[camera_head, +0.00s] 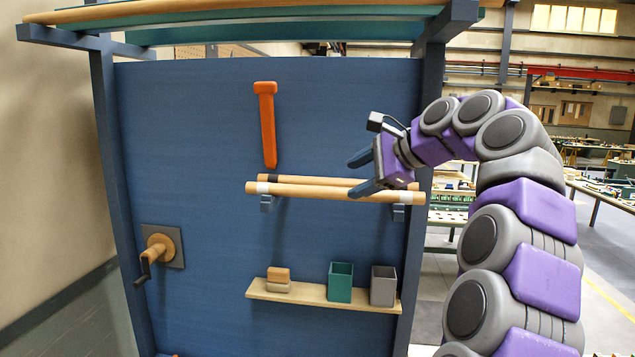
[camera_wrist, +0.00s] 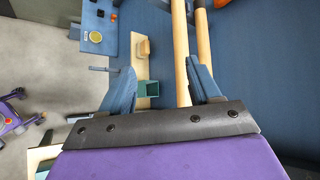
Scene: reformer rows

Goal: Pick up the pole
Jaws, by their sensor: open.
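Two light wooden poles lie almost level on brackets on the blue panel. The front pole (camera_head: 310,191) has a white band near its left end; the rear pole (camera_head: 310,180) has a dark band there. My gripper (camera_head: 362,173) is open near their right part, and its lower finger overlaps the front pole in the picture. In the wrist view, one pole (camera_wrist: 181,50) runs between the fingers (camera_wrist: 162,70), closer to the right finger. The other pole (camera_wrist: 204,40) passes behind the right finger. Nothing is held; contact with a pole cannot be told.
An orange hammer-shaped piece (camera_head: 267,125) hangs above the poles. A crank (camera_head: 158,250) is at left. Frame posts flank the panel; a canopy is overhead.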

